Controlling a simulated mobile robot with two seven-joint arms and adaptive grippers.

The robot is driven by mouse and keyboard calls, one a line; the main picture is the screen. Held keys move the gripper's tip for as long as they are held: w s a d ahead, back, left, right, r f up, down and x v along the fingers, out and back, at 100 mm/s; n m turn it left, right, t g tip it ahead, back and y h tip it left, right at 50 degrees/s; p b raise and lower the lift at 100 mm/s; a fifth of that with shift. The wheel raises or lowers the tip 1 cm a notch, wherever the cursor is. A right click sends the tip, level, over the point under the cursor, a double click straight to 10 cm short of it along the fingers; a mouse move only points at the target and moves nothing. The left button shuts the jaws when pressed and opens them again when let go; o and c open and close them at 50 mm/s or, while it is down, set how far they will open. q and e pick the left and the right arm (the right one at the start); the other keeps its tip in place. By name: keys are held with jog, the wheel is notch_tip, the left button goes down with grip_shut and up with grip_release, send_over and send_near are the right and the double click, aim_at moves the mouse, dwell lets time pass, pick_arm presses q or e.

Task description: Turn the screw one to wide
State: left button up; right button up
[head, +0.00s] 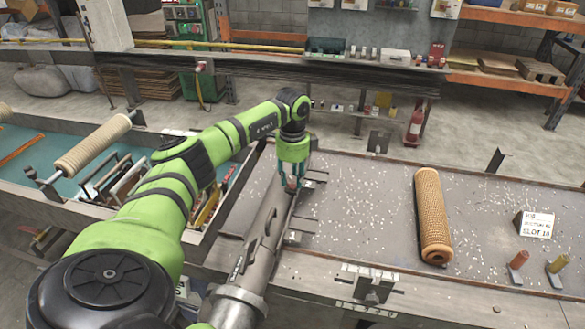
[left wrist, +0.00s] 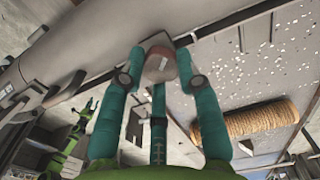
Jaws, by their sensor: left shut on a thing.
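A small screw knob (head: 292,186) with a reddish-brown side sits by the upper end of a long grey cylinder (head: 262,232). My left gripper (head: 291,181) comes down over it from above, with its teal fingers shut around it. In the left wrist view the knob (left wrist: 159,64) shows a pale round end and a reddish side between the fingertips, close against the grey cylinder (left wrist: 100,32). Any wide or narrow marking is not readable.
A tan mesh tube (head: 432,215) lies on the speckled worktable (head: 350,225) to the right. A slot sign (head: 537,224) and two small coloured pegs stand beyond it. A teal-lined bin (head: 100,170) with tools lies left. The table between cylinder and mesh tube is clear.

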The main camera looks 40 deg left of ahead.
aim_at(293, 180)
pick_arm(q)
jog(key=n, duration=0.4)
jog(key=shift+s+f+n+p, duration=0.1)
jog(key=shift+f+n+p, duration=0.05)
jog(key=shift+n+p, duration=0.25)
dwell(0.4)
jog(key=o, duration=1.2)
jog(key=shift+c, duration=0.2)
jog(key=shift+r, duration=0.2)
notch_tip(293, 180, up, 12)
jog(key=shift+f, duration=0.15)
